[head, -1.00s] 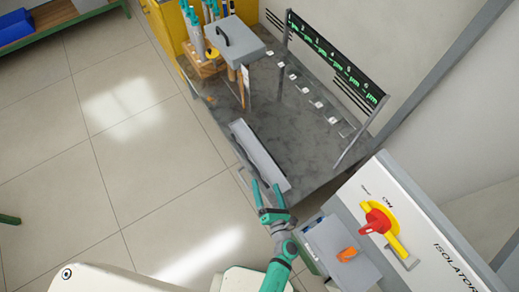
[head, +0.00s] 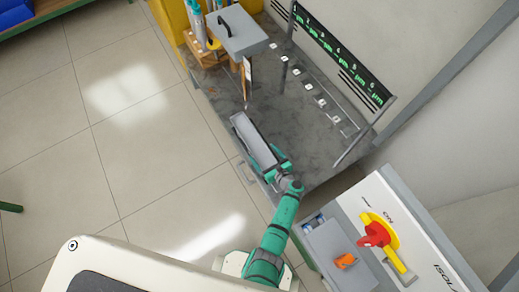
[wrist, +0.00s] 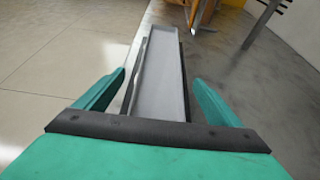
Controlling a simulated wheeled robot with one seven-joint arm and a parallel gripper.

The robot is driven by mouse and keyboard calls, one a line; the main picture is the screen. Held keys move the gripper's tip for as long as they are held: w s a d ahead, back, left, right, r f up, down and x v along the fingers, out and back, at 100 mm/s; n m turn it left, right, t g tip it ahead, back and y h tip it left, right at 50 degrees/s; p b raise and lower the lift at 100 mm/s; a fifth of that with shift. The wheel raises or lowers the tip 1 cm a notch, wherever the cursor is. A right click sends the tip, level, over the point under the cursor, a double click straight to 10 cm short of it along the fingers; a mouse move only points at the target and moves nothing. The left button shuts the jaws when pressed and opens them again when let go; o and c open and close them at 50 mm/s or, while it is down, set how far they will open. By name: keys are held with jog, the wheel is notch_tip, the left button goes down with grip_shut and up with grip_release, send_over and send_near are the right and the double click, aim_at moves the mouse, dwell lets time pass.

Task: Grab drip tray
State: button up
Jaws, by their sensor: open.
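The drip tray (head: 251,138) is a long, narrow grey trough lying near the front edge of the dark worktop. In the wrist view the tray (wrist: 163,75) runs straight away from me, with a thin raised wall along its left side. My gripper (head: 276,163) is at the tray's near end. In the wrist view my open gripper (wrist: 159,80) has one teal finger to each side of the tray's near part, with gaps and no visible contact. The tray's nearest end is hidden behind the gripper body, and I cannot tell whether the fingertips are level with its walls.
A rack with a green-lit display (head: 340,58) is at the right. An isolator cabinet with a red and yellow switch (head: 376,236) stands close right of my arm.

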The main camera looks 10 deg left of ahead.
aim_at(259, 150)
jog(key=shift+w+a+f, duration=0.1)
jog(key=shift+w, duration=0.15)
jog(key=shift+f+x, duration=0.2)
jog(key=shift+x, duration=2.35)
jog(key=shift+s, duration=0.1)
jog(key=c, duration=0.3)
jog(key=shift+r, duration=0.1)
jog(key=c, duration=1)
